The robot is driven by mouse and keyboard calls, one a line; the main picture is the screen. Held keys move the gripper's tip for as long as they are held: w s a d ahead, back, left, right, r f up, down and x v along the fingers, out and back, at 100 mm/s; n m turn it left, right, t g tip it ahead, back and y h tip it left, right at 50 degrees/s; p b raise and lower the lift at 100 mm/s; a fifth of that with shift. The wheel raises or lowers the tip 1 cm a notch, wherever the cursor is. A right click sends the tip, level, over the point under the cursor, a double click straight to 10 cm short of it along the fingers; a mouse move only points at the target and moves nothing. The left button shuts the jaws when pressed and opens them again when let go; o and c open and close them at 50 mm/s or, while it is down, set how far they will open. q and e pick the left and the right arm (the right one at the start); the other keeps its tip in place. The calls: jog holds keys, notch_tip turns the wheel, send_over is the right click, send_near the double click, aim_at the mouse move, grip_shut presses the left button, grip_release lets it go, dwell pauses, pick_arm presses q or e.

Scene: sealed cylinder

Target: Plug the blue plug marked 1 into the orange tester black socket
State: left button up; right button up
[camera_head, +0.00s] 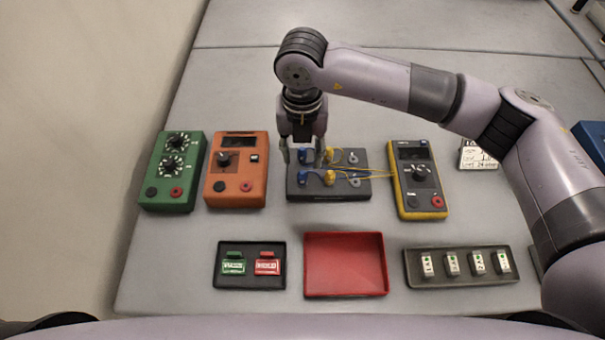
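The orange tester (237,166) stands left of center, with a black socket (219,187) and a red socket (246,186) near its front edge. A dark plug board (345,190) to its right holds blue and yellow plugs with yellow leads. One blue plug (304,156) is at the back and another blue plug (303,179) is at the front; their marks are too small to read. My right gripper (303,157) points down over the board's left part, its fingers apart around the back blue plug. Contact cannot be told. My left gripper is not in view.
A green tester (172,170) stands left of the orange one, and a yellow-edged multimeter (417,180) right of the board. In front lie a dark tray (250,284), an empty red tray (345,264) and a tray (440,278) of small labelled blocks. My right arm spans the right side.

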aim_at(302, 172)
jog(key=shift+w+f+b, duration=0.15)
jog(key=shift+f+b, duration=0.15)
jog(key=shift+f, duration=0.5)
notch_tip(302, 172, down, 6)
jog(key=b, duration=0.4)
jog(key=shift+f+b, duration=0.7)
jog(key=shift+b, duration=0.05)
jog(key=shift+r, duration=0.1)
jog(key=shift+b, duration=0.6)
grip_shut()
dwell(0.4)
